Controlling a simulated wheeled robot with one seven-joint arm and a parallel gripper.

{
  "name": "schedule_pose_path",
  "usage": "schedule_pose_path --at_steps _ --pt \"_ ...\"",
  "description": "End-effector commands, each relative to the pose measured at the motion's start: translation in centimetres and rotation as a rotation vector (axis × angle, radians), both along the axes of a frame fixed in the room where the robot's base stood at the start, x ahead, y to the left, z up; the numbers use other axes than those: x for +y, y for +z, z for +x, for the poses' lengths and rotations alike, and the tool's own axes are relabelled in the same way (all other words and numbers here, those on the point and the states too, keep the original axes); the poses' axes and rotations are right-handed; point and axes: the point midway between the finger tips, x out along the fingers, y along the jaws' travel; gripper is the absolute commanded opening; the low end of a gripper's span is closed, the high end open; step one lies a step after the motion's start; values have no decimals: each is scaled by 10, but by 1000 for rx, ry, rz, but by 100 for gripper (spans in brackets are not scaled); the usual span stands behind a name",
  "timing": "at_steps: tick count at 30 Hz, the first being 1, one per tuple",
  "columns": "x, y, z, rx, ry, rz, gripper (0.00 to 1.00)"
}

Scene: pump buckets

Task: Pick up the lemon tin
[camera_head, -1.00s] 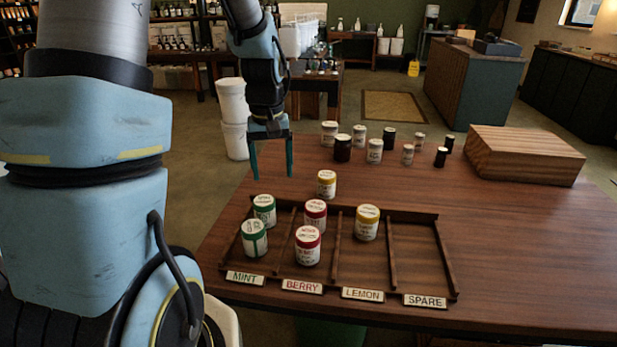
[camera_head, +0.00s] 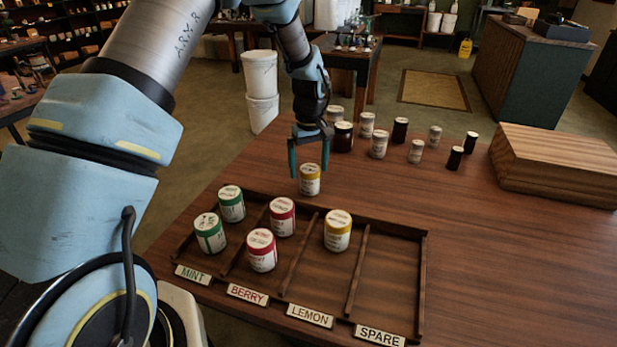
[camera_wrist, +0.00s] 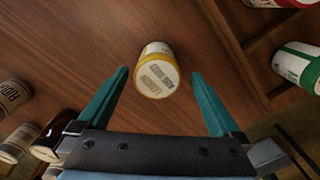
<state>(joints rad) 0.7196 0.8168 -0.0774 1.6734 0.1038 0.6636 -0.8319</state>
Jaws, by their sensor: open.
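A white tin with a yellow lid rim, the loose lemon tin (camera_head: 310,182), stands upright on the table just behind the tray. It also shows in the wrist view (camera_wrist: 158,75), between the finger tips, with bare table around it. My gripper (camera_head: 309,172) is open and points down over this tin, one finger to each side; I cannot tell whether either finger touches it. A second yellow-rimmed tin (camera_head: 337,232) stands in the LEMON compartment of the wooden tray (camera_head: 422,290). The label (camera_head: 310,316) reads LEMON.
Green-rimmed tins (camera_head: 210,235) stand in the MINT compartment and red-rimmed tins (camera_head: 262,252) in BERRY. The SPARE compartment is empty. Several jars (camera_head: 378,145) stand behind my gripper, and a wooden box (camera_head: 555,165) sits at the right.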

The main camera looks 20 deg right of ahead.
Motion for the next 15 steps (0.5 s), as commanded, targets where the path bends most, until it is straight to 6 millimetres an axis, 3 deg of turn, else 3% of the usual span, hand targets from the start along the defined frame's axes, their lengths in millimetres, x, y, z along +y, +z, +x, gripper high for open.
schedule_pose_path --at_steps 7,15 --pt "-1 -16 0 2 -1 1 100" --pt "-2 -50 0 1 0 0 100"
